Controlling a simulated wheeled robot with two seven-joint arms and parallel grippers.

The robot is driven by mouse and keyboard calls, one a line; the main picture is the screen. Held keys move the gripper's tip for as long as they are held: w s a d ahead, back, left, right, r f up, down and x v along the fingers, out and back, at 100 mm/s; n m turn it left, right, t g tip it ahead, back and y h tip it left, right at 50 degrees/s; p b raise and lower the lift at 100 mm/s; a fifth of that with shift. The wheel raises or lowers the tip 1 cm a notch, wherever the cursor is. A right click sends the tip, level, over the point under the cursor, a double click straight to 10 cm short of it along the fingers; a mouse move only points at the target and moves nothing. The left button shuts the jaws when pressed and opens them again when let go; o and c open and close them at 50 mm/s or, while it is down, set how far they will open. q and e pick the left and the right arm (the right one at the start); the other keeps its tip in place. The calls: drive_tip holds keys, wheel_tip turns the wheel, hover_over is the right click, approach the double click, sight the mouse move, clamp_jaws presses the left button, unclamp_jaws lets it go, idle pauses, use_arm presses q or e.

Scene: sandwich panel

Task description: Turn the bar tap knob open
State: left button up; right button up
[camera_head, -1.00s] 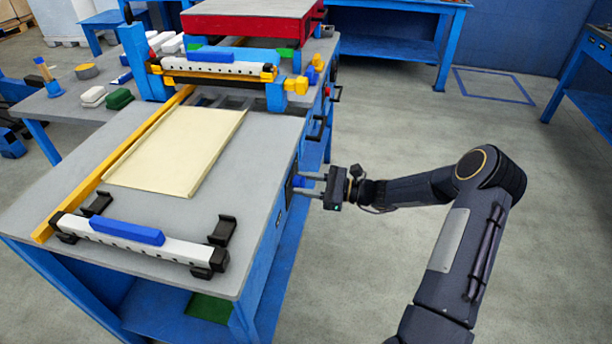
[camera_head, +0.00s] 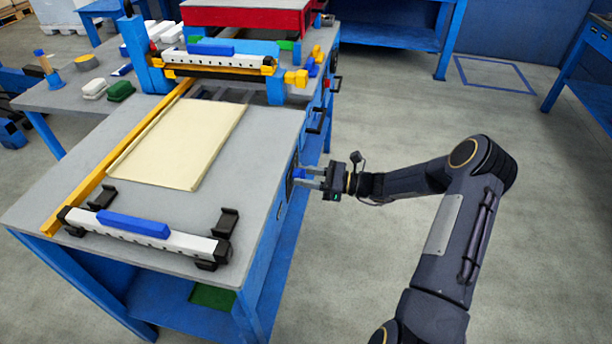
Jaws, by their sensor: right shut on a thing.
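The bar tap knob (camera_head: 299,173) is a small blue knob on a dark panel on the right side of the grey-topped table. Only a little of it shows between the fingers. My right gripper (camera_head: 308,178) reaches it from the right, with its two grey fingers pointing left, one on each side of the knob. It is shut on the knob. The knob's exact angle is too small to tell. My left gripper is not in view.
A cream panel (camera_head: 182,140) lies on the table (camera_head: 255,195). A white bar with a blue grip (camera_head: 145,228) lies near the front edge. Black handles (camera_head: 318,121) stick out from the table's side farther back. The floor to the right (camera_head: 420,110) is clear.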

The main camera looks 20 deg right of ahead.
drive_tip(key=o, duration=1)
drive_tip(key=v, duration=0.8)
drive_tip(key=shift+a, duration=0.1)
drive_tip(key=s+a+r+n+g+h+p, duration=0.2)
drive_tip(key=s+a+r+n+g, duration=0.2)
drive_tip(key=s+a+r+n, duration=0.3)
drive_tip(key=s+a+r+n+g+h+p, duration=0.2)
drive_tip(key=s+a+r+n+g, duration=0.3)
drive_tip(key=r, duration=0.4)
drive_tip(key=s+r+n+t+h+p, duration=0.2)
drive_tip(key=s+n+h, duration=0.1)
drive_tip(key=s+n, duration=0.3)
drive_tip(key=s+a+r+n+t+h+p, duration=0.1)
drive_tip(key=s+r+n+h+p, duration=0.1)
drive_tip(key=s+n, duration=0.4)
drive_tip(key=s+r+h, duration=0.1)
drive_tip(key=s, duration=0.3)
drive_tip(key=shift+s+a+r+t+h+p, duration=0.2)
drive_tip(key=shift+r+t+h+p, duration=0.1)
drive_tip(key=shift+r+t+p, duration=0.1)
